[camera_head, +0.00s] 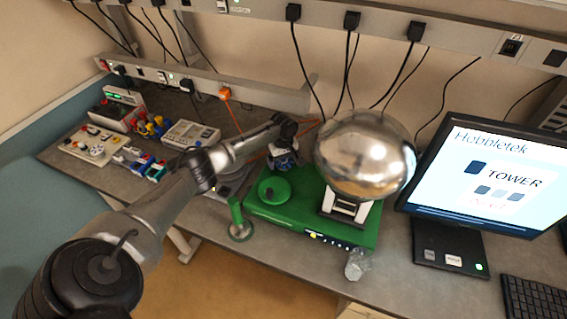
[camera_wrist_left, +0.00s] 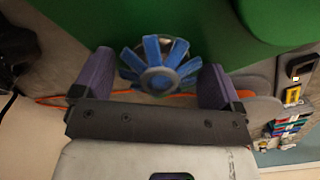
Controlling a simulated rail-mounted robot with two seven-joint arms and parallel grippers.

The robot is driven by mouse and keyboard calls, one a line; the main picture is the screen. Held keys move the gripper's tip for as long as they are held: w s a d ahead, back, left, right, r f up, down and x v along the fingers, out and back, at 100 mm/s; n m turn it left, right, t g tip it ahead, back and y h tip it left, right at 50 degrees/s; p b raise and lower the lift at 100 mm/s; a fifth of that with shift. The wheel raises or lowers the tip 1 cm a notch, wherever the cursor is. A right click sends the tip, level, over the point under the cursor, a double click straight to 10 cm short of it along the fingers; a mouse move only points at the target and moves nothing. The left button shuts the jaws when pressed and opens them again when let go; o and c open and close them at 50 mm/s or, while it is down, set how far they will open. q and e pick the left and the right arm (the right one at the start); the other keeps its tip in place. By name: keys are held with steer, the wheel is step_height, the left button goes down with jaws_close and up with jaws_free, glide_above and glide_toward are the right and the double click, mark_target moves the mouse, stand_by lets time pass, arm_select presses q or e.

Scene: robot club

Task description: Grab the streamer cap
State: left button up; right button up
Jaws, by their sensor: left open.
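What I take to be the streamer cap (camera_wrist_left: 157,78) is a round piece with blue vanes around a grey hub, best seen in the left wrist view. It lies between the two purple fingers of my left gripper (camera_wrist_left: 157,85), which are open. The right-hand vanes come very close to the right finger; I cannot tell if they touch. My right gripper is not in view.
A green box (camera_head: 290,219) carries a large shiny metal sphere (camera_head: 365,155) and a green disc (camera_head: 273,190). A green post (camera_head: 237,215) and a clear crumpled object (camera_head: 357,264) stand in front. A monitor (camera_head: 490,175) is right; small devices (camera_head: 120,160) fill the left. Cables hang behind.

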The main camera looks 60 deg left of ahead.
arm_select(q)
steer(key=c, duration=1)
steer(key=shift+r, duration=0.1)
